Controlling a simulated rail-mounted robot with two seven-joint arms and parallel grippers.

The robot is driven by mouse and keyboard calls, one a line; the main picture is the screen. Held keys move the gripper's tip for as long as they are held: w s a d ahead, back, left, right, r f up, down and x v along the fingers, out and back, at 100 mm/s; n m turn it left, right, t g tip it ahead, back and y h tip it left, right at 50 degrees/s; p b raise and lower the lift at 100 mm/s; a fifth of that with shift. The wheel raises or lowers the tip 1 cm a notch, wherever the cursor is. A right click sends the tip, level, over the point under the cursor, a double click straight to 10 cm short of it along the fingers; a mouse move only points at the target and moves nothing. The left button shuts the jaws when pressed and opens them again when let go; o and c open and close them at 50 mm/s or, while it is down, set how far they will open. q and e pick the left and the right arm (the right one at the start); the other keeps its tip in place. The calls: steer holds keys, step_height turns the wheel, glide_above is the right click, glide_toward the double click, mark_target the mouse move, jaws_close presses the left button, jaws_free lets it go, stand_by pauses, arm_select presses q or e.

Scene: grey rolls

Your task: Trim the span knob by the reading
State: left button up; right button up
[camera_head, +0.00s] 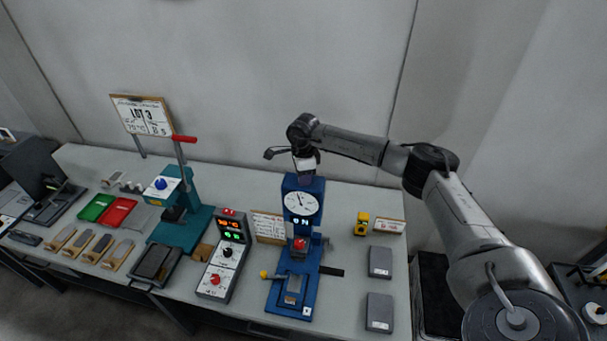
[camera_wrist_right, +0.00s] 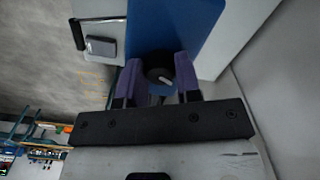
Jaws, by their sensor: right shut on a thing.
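The blue test stand (camera_head: 291,255) stands upright on the bench in the head view, with a round white dial (camera_head: 301,203) and a small lit display (camera_head: 301,221) below it. The dial's thin needle shows, but its exact reading is too small to tell. The span knob (camera_wrist_right: 160,74) is black with a white mark and sits on the stand's blue surface in the right wrist view. My right gripper (camera_wrist_right: 160,80) has its two purple fingers shut on this knob. In the head view my right gripper (camera_head: 306,170) is at the stand's top, hiding the knob. My left gripper is not in view.
A control box (camera_head: 223,262) with lit readouts and a teal press (camera_head: 178,232) stand left of the stand. A small card (camera_head: 269,227) stands between. A yellow item (camera_head: 361,224) and two grey blocks (camera_head: 380,262) are on the right. Trays (camera_head: 117,211) lie further left.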

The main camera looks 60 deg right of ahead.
steer(key=m, duration=0.5)
steer(key=shift+m+p, duration=0.3)
steer(key=shift+p, duration=0.1)
steer(key=shift+m, duration=0.3)
steer(key=o, duration=0.8)
steer(key=shift+o, duration=0.6)
steer(key=shift+r, duration=0.15)
